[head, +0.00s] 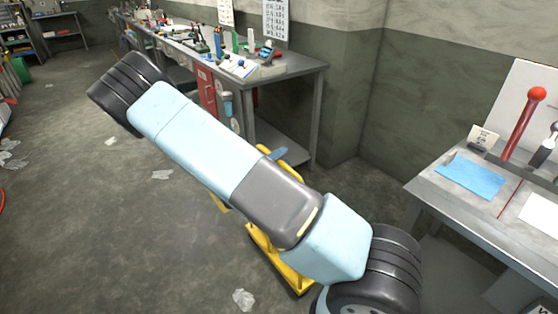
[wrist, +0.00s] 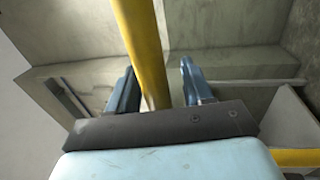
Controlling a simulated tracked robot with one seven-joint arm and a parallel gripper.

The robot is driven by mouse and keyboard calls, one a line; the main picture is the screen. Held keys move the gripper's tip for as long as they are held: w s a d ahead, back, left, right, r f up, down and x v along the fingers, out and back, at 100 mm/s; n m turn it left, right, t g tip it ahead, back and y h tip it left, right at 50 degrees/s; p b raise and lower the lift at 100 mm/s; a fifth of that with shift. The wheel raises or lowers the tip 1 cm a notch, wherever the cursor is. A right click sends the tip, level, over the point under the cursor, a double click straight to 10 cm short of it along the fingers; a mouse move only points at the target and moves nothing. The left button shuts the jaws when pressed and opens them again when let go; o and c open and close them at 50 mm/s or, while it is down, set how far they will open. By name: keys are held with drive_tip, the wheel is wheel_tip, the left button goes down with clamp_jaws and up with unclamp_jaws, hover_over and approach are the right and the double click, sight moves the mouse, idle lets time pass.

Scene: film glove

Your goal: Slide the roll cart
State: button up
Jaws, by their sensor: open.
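The roll cart (head: 283,272) is yellow and stands on the floor behind my arm in the head view. My arm hides most of it; parts of its frame and low base show. In the wrist view a yellow bar of the cart (wrist: 143,40) runs between the two blue fingers of my gripper (wrist: 160,80). The fingers stand apart on either side of the bar, with a gap at least on the right. Whether the left finger touches the bar I cannot tell.
A long grey workbench (head: 300,68) with tools runs along the back wall. Another bench (head: 450,205) with a blue sheet and a red-handled lever stands at right. Open floor (head: 110,220) lies to the left, with a few crumpled scraps (head: 243,299) on it.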

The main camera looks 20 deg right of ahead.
drive_tip(key=shift+c, duration=0.4)
clamp_jaws()
drive_tip(key=shift+a, duration=0.1)
